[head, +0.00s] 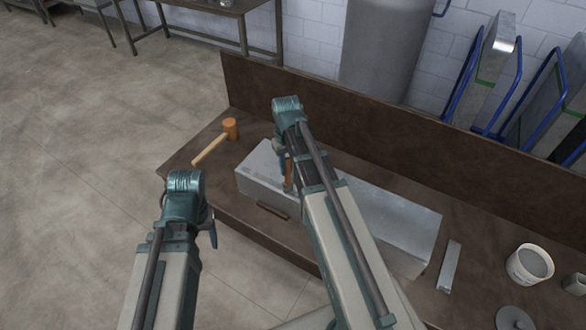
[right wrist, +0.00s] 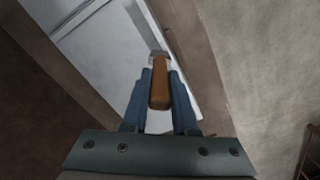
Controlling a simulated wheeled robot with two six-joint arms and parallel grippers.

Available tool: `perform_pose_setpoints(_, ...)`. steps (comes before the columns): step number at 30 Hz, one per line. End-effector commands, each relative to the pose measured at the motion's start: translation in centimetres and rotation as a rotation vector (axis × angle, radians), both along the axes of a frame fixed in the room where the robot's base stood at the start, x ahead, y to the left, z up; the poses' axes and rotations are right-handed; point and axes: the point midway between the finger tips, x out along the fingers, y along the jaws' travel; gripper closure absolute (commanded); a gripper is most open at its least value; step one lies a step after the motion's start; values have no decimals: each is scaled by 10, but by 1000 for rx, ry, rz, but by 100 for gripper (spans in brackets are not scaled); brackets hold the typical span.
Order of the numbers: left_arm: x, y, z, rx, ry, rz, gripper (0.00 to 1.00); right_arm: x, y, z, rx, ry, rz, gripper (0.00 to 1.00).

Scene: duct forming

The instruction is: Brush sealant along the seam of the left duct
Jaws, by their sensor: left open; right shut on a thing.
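A long grey metal duct (head: 395,218) lies on the brown workbench, and part of it shows in the right wrist view (right wrist: 105,50). A thin dark line crosses the metal at upper left there; I cannot tell whether it is the seam. My right gripper (head: 288,187) is shut on a brush with an orange-brown handle (right wrist: 160,92), over the left part of the duct. The brush's metal collar (right wrist: 158,57) points at the duct; its bristles and any contact are hidden. My left gripper (head: 213,238) is open and empty, left of the bench's front edge.
A wooden mallet (head: 228,130) lies at the bench's far left. A metal strip (head: 449,266), a white bucket (head: 529,265), a small cup (head: 575,284) and a round lid (head: 513,319) are at the right. A raised brown board (head: 400,125) backs the bench.

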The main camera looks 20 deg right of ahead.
Motion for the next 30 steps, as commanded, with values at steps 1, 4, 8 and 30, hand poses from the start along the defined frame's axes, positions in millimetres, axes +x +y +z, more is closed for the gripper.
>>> perform_pose_setpoints(1, 0, 0, 0, 0, 0, 0, 38, 1, 1, 0, 0, 0, 0, 100)
perform_pose_setpoints(4, 0, 0, 0, 0, 0, 0, 38, 0, 1, 0, 0, 0, 0, 100)
perform_pose_setpoints(8, 0, 0, 0, 0, 0, 0, 38, 4, 3, 0, 0, 0, 1, 100)
perform_pose_setpoints(30, 0, 0, -1, 0, 0, 0, 38, 34, 25, -1, 1, -2, 2, 100)
